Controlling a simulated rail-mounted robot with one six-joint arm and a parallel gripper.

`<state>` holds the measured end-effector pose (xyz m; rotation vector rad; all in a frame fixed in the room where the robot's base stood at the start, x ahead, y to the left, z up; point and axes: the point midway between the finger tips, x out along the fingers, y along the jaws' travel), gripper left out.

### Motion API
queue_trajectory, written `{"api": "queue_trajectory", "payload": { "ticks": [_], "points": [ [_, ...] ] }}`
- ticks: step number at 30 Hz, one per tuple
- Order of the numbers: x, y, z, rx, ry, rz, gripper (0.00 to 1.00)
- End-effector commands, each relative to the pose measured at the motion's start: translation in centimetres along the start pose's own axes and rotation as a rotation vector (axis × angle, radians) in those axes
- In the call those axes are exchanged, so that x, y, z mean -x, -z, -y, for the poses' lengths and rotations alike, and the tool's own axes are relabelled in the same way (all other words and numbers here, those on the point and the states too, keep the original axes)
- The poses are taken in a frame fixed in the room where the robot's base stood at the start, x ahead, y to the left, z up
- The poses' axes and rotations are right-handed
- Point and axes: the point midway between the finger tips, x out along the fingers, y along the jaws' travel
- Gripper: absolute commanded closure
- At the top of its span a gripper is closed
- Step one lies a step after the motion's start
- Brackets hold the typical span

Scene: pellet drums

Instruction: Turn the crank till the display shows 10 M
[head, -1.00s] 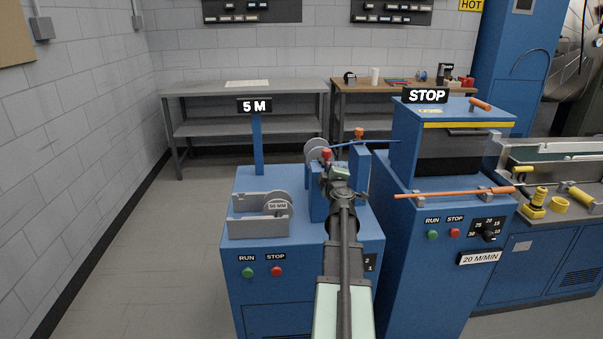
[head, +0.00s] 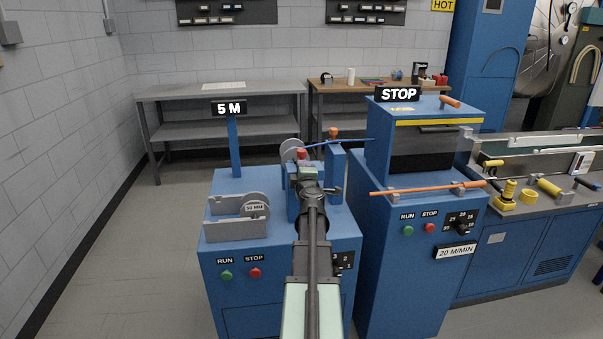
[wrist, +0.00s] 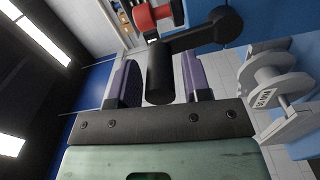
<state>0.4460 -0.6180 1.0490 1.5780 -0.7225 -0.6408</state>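The display (head: 228,108) on a blue post reads 5 M. It stands on the blue machine (head: 238,262) in front of me. The crank's black handle (wrist: 160,72) and arm (wrist: 205,36) show close up in the wrist view. My gripper (wrist: 158,80) is open. Its two purple fingers stand on either side of the handle, with a visible gap on each side. In the head view my gripper (head: 307,172) is over the right part of the machine and mostly hides the crank.
A grey spool holder (head: 236,230) is at the machine's left, above green and red buttons (head: 241,273). To the right stands a blue cabinet (head: 405,270) with a STOP sign (head: 397,93) and an orange-handled bar (head: 430,188). Grey floor is clear at left.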

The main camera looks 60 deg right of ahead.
Motion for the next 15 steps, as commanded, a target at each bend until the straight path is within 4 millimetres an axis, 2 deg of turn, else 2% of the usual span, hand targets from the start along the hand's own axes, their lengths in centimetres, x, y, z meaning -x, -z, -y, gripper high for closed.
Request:
{"api": "queue_trajectory", "payload": {
  "ticks": [10, 15],
  "points": [
    [0.1, 0.0, 0.0, -0.001, 0.0, 0.0, 0.47],
    [2.3, 0.1, 0.0, -0.001, 0.0, -0.001, 0.47]
  ]
}}
